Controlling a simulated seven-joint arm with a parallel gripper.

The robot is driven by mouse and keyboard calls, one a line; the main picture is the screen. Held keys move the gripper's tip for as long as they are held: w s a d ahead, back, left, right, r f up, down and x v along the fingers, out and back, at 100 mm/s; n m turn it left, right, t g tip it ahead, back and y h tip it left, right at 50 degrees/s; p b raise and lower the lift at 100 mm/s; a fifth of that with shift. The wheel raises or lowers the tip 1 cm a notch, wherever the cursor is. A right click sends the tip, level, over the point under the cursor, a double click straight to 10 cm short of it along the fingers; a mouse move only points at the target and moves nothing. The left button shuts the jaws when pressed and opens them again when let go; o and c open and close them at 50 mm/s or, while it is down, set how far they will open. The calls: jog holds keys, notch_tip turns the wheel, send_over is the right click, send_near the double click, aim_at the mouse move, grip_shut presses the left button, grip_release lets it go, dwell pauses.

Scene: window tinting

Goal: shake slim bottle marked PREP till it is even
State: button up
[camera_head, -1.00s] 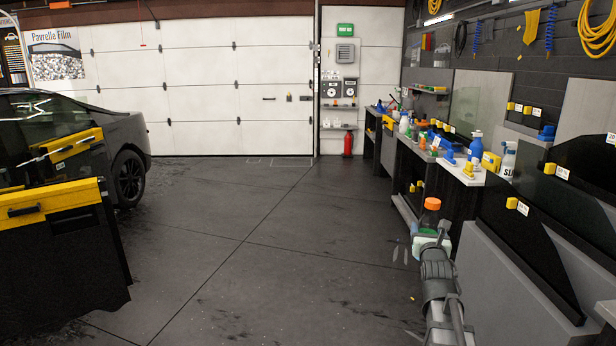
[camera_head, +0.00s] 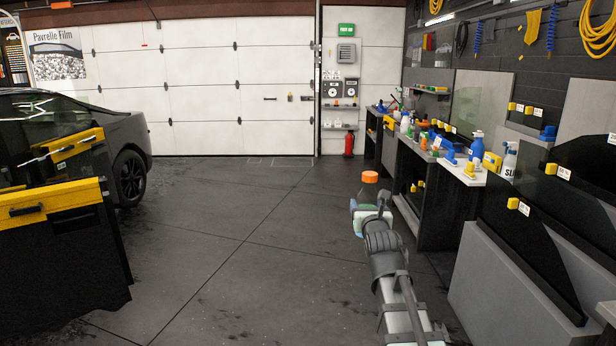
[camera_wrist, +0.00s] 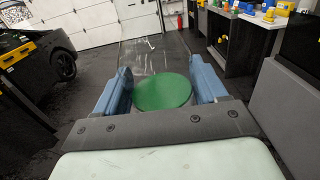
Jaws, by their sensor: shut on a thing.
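My gripper (camera_head: 366,206) is shut on a bottle and holds it in the air over the open floor, left of the bench. The bottle's orange cap (camera_head: 370,177) points up in the head view; its body is largely hidden by my gripper. No label can be read on the held bottle, so PREP cannot be confirmed, nor how even the contents are.
The bench (camera_head: 468,176) on the right carries several bottles, including a blue spray bottle (camera_head: 476,146) and a white one (camera_head: 509,160). Dark glass panels (camera_head: 535,225) stand at the right. The middle floor is clear.

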jog(key=shift+r, duration=0.7)
jog(key=shift+d+f, duration=0.1)
jog(key=shift+f, duration=4)
